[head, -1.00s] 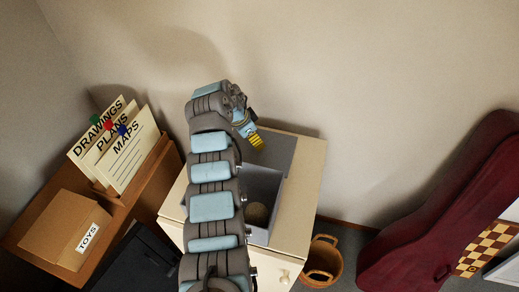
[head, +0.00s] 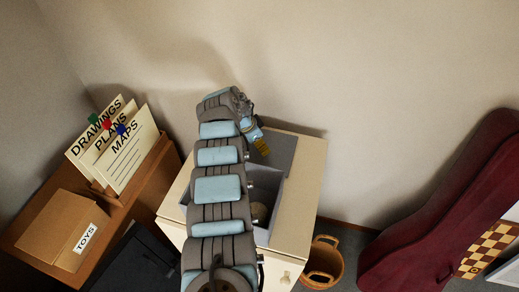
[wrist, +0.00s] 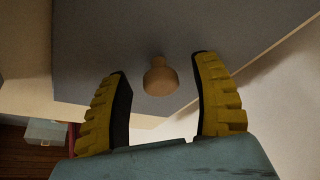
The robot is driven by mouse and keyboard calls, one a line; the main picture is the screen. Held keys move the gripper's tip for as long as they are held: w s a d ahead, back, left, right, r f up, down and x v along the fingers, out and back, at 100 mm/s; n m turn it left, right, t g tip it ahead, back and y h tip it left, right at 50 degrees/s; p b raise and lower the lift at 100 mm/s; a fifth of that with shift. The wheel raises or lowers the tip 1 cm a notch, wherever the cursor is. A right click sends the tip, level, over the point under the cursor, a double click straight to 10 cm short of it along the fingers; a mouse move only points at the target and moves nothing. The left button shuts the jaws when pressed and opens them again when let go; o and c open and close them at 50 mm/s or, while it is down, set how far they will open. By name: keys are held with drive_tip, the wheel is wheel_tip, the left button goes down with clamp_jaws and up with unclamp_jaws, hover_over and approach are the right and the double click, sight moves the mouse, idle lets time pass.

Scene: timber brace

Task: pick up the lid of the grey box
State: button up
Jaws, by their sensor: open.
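The grey lid (head: 283,151) lies flat on the cream cabinet, behind the open grey box (head: 270,189). In the wrist view the lid (wrist: 190,30) fills much of the upper picture, with a rounded wooden knob (wrist: 160,78) on it. My gripper (head: 262,147) is over the lid in the head view. In the wrist view my gripper (wrist: 161,65) is open, with its yellow fingers on either side of the knob and visible gaps to both. The arm hides part of the box and cabinet in the head view.
A round tan object (head: 259,212) is inside the box. A wicker basket (head: 323,262) stands right of the cabinet (head: 300,205), with a dark red instrument case (head: 440,215) further right. A wooden shelf with a TOYS carton (head: 62,228) is at left.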

clamp_jaws()
idle(0.3)
drive_tip(key=shift+r, duration=0.2)
